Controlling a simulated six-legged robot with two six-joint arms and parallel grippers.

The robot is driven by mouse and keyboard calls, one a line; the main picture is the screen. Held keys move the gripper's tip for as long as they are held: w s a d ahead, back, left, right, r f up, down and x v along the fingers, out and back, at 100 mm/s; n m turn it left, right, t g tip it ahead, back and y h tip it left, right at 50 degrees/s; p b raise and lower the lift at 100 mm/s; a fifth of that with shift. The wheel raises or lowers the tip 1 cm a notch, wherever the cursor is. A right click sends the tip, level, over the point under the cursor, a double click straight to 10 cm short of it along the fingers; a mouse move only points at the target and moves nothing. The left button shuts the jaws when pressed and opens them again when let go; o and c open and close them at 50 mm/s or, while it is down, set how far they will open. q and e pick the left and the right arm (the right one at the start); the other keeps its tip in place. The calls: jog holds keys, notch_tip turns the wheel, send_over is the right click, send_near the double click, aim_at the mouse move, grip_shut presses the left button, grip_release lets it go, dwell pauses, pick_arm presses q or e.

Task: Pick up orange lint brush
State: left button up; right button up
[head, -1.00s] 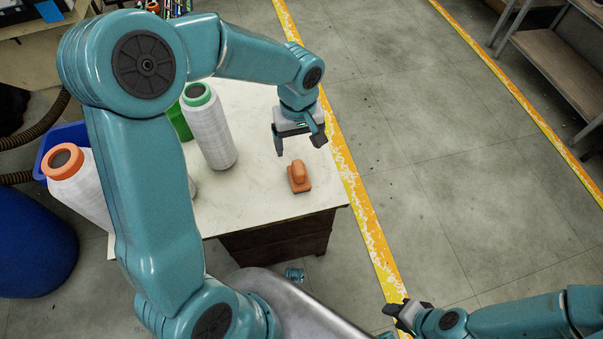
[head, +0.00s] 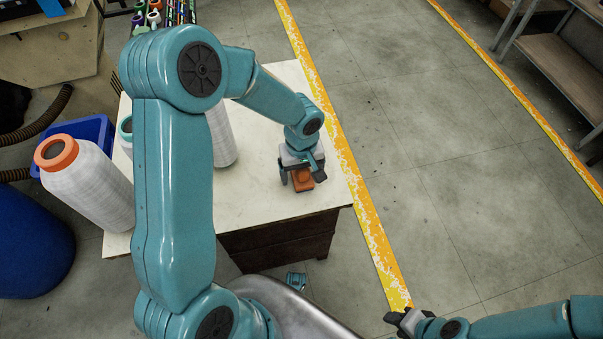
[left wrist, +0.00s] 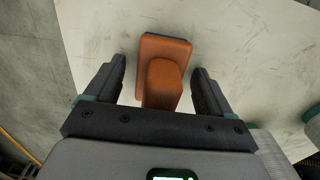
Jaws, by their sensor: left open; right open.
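The orange lint brush (head: 303,180) lies on the white tabletop near its front right corner. In the left wrist view the brush (left wrist: 163,85) shows its orange base and raised handle. My left gripper (head: 302,180) is open, low over the brush, and hides part of it in the head view. In the left wrist view its two dark fingers (left wrist: 160,88) stand on either side of the handle, with a gap on each side. My right gripper (head: 407,320) is open and empty at the bottom, away from the table, over the floor.
The white table (head: 270,205) holds a white yarn cone (head: 221,138) left of my left gripper, partly hidden by my arm. Another cone with an orange top (head: 90,185) stands at the left by a blue bin (head: 98,130). The floor right of the table is clear.

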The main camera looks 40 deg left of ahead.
pick_arm(q)
jog(key=c, duration=1.2)
jog(key=shift+o, duration=0.2)
jog(key=shift+r, duration=0.15)
notch_tip(320, 180, up, 20)
jog(key=p, duration=0.5)
